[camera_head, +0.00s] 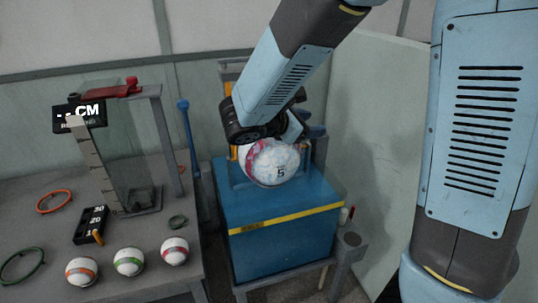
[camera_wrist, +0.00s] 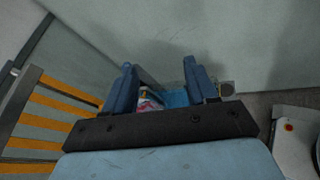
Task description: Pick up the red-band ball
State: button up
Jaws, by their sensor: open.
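The red-band ball (camera_head: 174,251) is a small white ball with a pinkish-red band. It sits at the front right of the grey table in the head view, at the right end of a row with a green-band ball (camera_head: 129,261) and an orange-band ball (camera_head: 82,271). My gripper (camera_wrist: 159,72) is open, well to the right of that row, over the blue box. A larger white ball (camera_head: 270,163) with red patches and a "5" is just below it. A pinkish part of a ball (camera_wrist: 149,101) shows between the fingers in the wrist view. Contact cannot be told.
The blue box (camera_head: 284,245) with a yellow stripe stands right of the grey table (camera_head: 140,290). A press-like stand (camera_head: 139,204) with a red handle, a small block marked 20 and 30 (camera_head: 91,225), and rings lie behind the balls. A pale wall (camera_head: 375,130) closes the right.

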jog(key=w+a+f+n+t+y, duration=0.15)
jog(key=a+n+t, duration=0.25)
jog(key=a, duration=0.4)
jog(key=w+a+f+n+t+y, duration=0.1)
jog(key=a+f+n+t, duration=0.15)
jog(key=a+n, duration=0.4)
jog(key=shift+m+t, duration=0.55)
jog(key=shift+m, duration=0.2)
jog(key=x, duration=0.4)
jog(key=a+x, duration=0.1)
jog(key=x, duration=0.3)
jog(key=w+x, duration=0.1)
jog(key=x, duration=0.4)
jog(key=shift+a, duration=0.25)
jog(key=shift+c, duration=0.3)
grip_shut()
jog(key=shift+r, duration=0.1)
